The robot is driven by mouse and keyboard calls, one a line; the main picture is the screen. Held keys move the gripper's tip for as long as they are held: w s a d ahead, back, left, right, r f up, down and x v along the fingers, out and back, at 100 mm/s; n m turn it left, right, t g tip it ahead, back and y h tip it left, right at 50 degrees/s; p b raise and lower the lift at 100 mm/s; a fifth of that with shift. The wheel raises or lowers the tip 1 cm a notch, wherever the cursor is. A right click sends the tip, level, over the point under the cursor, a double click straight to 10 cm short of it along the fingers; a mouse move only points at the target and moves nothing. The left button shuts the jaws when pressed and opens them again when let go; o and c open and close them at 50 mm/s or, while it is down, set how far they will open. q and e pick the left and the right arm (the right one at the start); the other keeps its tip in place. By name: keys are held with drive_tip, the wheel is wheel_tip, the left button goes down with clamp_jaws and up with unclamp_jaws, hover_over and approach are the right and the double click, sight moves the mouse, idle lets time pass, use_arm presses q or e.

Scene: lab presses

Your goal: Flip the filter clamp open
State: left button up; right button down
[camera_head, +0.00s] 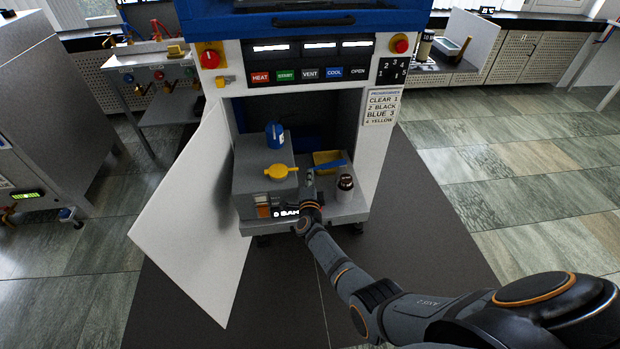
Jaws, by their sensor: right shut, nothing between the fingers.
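Inside the open press bay, a grey box (262,190) stands at the left. A round yellow piece with a handle (281,172) lies flat at the box's right edge; it may be the filter clamp, but I cannot tell for sure. My right gripper (310,181) reaches in from the lower right. It is shut and empty, just right of the yellow piece, with a small gap visible between them in this view. Its fingertips are small and partly hard to make out. My left gripper is not in view.
A blue labelled container (274,134) stands on the box. A yellow tray (325,157) with a blue bar (329,166) sits behind my gripper, and a dark jar (345,186) stands at the right. A white door (195,220) hangs open at the left.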

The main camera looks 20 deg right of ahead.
drive_tip(key=v, duration=0.7)
drive_tip(key=shift+s, duration=0.2)
drive_tip(key=shift+a, duration=0.1)
drive_tip(key=s+a+f+n+g+y+p, duration=0.2)
drive_tip(key=s+f+n+g+y+p, duration=0.4)
drive_tip(key=s+f+n, duration=0.95)
drive_tip(key=s+d+f+n+g+p, duration=0.1)
drive_tip(key=s+d+f+g, duration=0.1)
drive_tip(key=s, duration=1)
drive_tip(key=s+d+f+n+g+p, duration=0.2)
drive_tip(key=s+f+g, duration=0.2)
drive_tip(key=s+f, duration=0.3)
drive_tip(key=s+d+f+n+g+p, duration=0.1)
drive_tip(key=s+f, duration=0.4)
drive_tip(key=s, duration=1.1)
drive_tip(key=shift+s+d+n+g, duration=0.4)
drive_tip(key=shift+d+n+g, duration=0.25)
drive_tip(key=shift+d+g, duration=0.3)
drive_tip(key=shift+a, duration=0.1)
